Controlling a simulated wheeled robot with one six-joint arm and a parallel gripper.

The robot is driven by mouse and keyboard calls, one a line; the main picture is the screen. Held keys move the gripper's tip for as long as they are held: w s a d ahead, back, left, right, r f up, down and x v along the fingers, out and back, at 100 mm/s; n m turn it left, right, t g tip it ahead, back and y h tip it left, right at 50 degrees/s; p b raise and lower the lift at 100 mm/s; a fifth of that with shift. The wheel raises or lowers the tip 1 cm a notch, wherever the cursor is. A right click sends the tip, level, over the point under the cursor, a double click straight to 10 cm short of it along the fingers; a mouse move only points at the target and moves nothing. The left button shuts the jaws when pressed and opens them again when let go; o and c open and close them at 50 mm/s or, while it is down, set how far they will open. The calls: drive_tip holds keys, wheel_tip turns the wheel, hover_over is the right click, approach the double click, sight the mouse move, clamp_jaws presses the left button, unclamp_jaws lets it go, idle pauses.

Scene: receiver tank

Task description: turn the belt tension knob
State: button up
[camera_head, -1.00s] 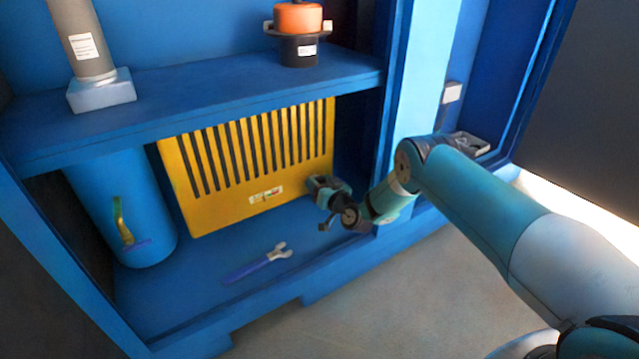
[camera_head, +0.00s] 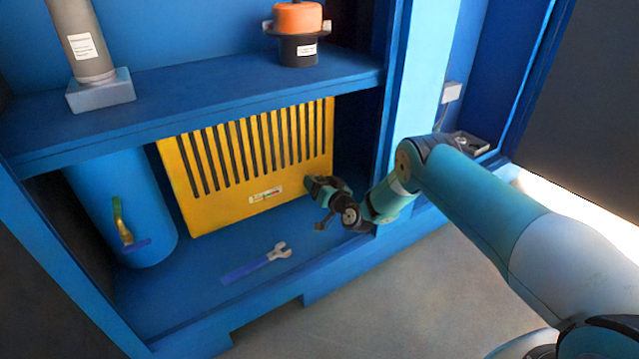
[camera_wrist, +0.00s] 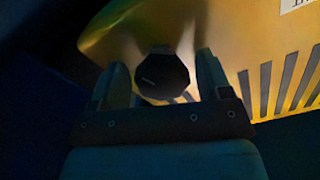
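The belt tension knob (camera_wrist: 162,76) is dark and faceted with a pale mark on its face. In the wrist view it sits in front of the yellow slatted guard (camera_wrist: 245,45), between the fingers of my gripper (camera_wrist: 162,80). A narrow gap shows on each side of the knob, so the fingers look open around it, not pressed on it. In the head view my gripper (camera_head: 312,186) is at the right end of the yellow guard (camera_head: 210,205). The knob is hidden there behind my gripper.
A wrench with a blue handle (camera_head: 245,271) lies on the cabinet floor. A blue tank (camera_head: 110,200) with a yellow-green and blue valve handle stands at left. A shelf (camera_head: 200,95) runs above the guard, and a blue post (camera_head: 405,100) stands right of my gripper.

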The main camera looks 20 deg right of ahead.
drive_tip(key=shift+s, duration=0.1)
drive_tip(key=p+v, duration=1.7)
drive_tip(key=p, duration=0.1)
drive_tip(key=shift+s, duration=0.1)
